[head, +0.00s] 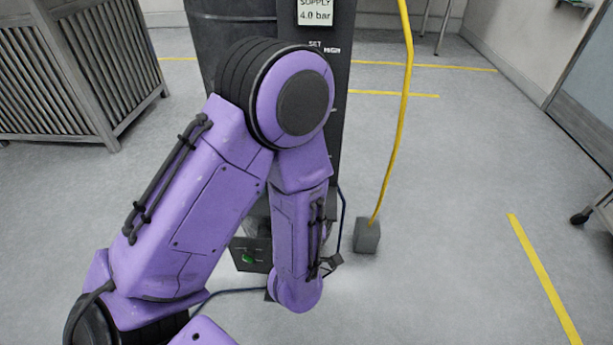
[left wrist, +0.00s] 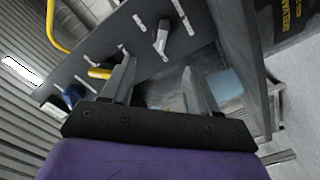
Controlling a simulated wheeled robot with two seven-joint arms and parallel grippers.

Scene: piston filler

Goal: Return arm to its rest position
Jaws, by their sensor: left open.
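My left arm (head: 190,210), purple with black joints, rises from the lower left of the head view, bends at a high elbow and comes down in front of a dark cabinet. Its gripper is hidden from the head view. In the left wrist view my left gripper (left wrist: 158,68) is open, with nothing between its two grey fingers. Beyond the fingertips is a dark grey panel (left wrist: 118,35) with white marks and a small grey lever (left wrist: 163,38). A yellow handle-like part (left wrist: 100,73) is beside the left finger. Contact cannot be told. My right gripper is not in view.
The dark cabinet (head: 346,70) bears a label reading "SUPPLY 4.0 bar" (head: 315,12). A yellow hose (head: 398,130) runs down to a grey floor block (head: 367,237). A small box with a green button (head: 248,257) is behind my arm.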

